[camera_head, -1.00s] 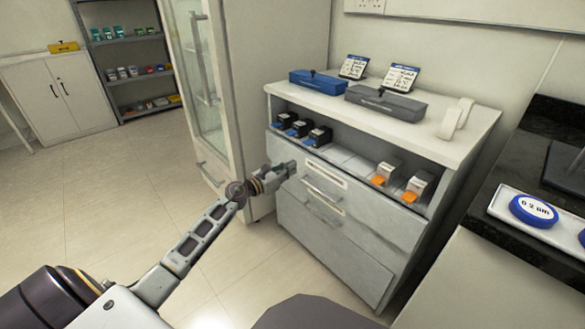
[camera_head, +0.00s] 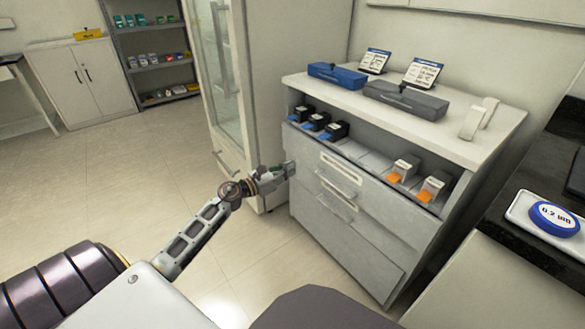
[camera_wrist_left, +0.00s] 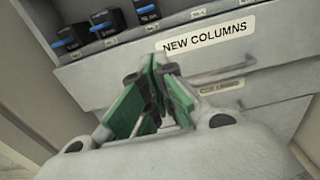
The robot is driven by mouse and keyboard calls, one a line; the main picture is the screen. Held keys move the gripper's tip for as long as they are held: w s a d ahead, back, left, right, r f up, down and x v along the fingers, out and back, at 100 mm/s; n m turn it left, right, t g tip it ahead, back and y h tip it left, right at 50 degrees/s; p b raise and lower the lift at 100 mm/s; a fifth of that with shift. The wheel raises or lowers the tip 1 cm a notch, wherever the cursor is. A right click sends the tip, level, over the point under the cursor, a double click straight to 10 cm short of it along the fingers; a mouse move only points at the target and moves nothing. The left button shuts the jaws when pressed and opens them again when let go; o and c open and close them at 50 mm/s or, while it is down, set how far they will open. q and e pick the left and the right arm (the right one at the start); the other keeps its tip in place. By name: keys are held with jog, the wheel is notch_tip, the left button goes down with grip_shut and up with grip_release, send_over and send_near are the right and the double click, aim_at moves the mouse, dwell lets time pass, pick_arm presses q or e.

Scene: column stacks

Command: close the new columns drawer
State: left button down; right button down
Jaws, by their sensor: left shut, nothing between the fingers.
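The new columns drawer (camera_head: 375,193) is the upper drawer of the white cabinet. Its front carries a white label, readable as "NEW COLUMNS" in the left wrist view (camera_wrist_left: 209,35), with a bar handle below. The front sits close to the cabinet; I cannot tell whether a small gap remains. My left gripper (camera_head: 287,170) is shut and empty at the left end of the drawer front. In the left wrist view its green-padded fingers (camera_wrist_left: 154,72) point at the front, left of the label. Whether they touch it is unclear. My right gripper is out of view.
Black-and-blue boxes (camera_head: 317,121) and orange-and-white boxes (camera_head: 403,169) stand on the open shelf above the drawer. A lower drawer (camera_head: 350,247) is underneath. A tall glass-door cabinet (camera_head: 222,80) stands left of it. Open floor (camera_head: 140,180) lies to the left.

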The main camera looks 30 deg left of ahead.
pick_arm(q)
jog(key=shift+s+a, duration=0.1)
jog(key=shift+s, duration=0.05)
jog(key=c, duration=2.2)
grip_release()
jog(key=shift+o, duration=1.4)
jog(key=o, duration=0.4)
jog(key=shift+s+f, duration=0.3)
jog(key=shift+f, duration=0.15)
jog(key=s+d+f+m+g, duration=0.1)
jog(key=d+m, duration=0.3)
jog(key=m, duration=0.5)
jog(key=s+d+f+m+g+p, duration=0.1)
jog(key=s+d+f+m, duration=0.1)
jog(key=d+m, duration=0.3)
jog(key=f+m, duration=0.1)
jog(key=m, duration=0.3)
jog(key=shift+s+y, duration=0.15)
jog(key=shift+y, duration=0.25)
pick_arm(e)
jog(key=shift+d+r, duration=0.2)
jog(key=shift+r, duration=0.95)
